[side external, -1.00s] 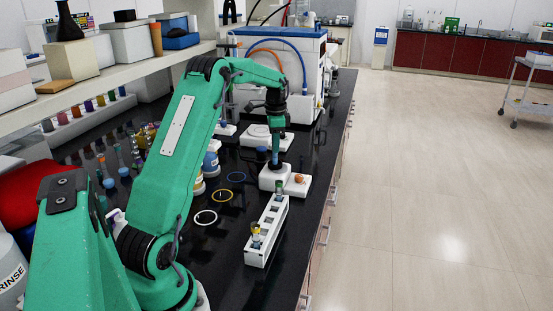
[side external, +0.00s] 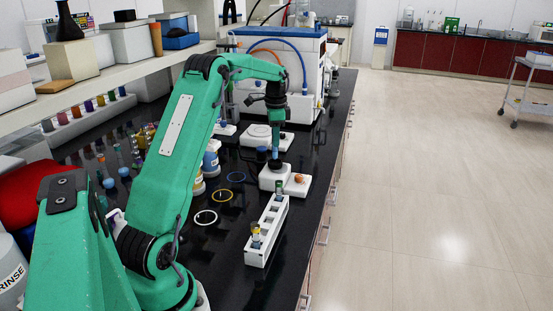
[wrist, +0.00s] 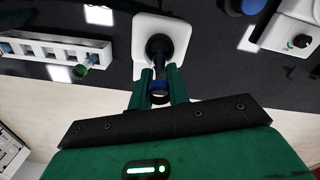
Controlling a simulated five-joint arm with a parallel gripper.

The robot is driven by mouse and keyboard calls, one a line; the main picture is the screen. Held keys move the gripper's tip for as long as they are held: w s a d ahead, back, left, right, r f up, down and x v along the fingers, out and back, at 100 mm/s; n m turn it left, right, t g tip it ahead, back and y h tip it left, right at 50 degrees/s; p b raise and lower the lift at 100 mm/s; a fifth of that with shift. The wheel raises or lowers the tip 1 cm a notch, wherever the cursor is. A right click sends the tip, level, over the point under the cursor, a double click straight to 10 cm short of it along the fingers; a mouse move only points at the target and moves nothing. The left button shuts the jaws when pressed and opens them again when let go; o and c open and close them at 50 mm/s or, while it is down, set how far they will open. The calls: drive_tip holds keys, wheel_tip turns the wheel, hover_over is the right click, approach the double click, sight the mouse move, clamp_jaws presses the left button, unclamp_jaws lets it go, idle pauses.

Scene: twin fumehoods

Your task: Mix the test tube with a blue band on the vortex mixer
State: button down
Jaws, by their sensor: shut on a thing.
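The vortex mixer (side external: 270,181) is a white block with a black cup and an orange knob on the black bench. It also shows in the wrist view (wrist: 181,32), with its black cup ahead of the fingers. My gripper (side external: 276,148) is shut on the blue-banded test tube (wrist: 159,98). The tube is roughly upright over the mixer, its lower end at or just above the cup. I cannot tell whether it touches the cup. The fingers hide part of the tube.
A white rack (side external: 264,240) in front of the mixer holds a yellow-banded tube (side external: 256,238) and a green-banded tube (side external: 279,188). Coloured rings and bottles lie left of it. Another white device (side external: 258,138) stands behind the mixer. The bench edge is close on the right.

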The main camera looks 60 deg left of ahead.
drive_tip(key=shift+r, duration=2.45)
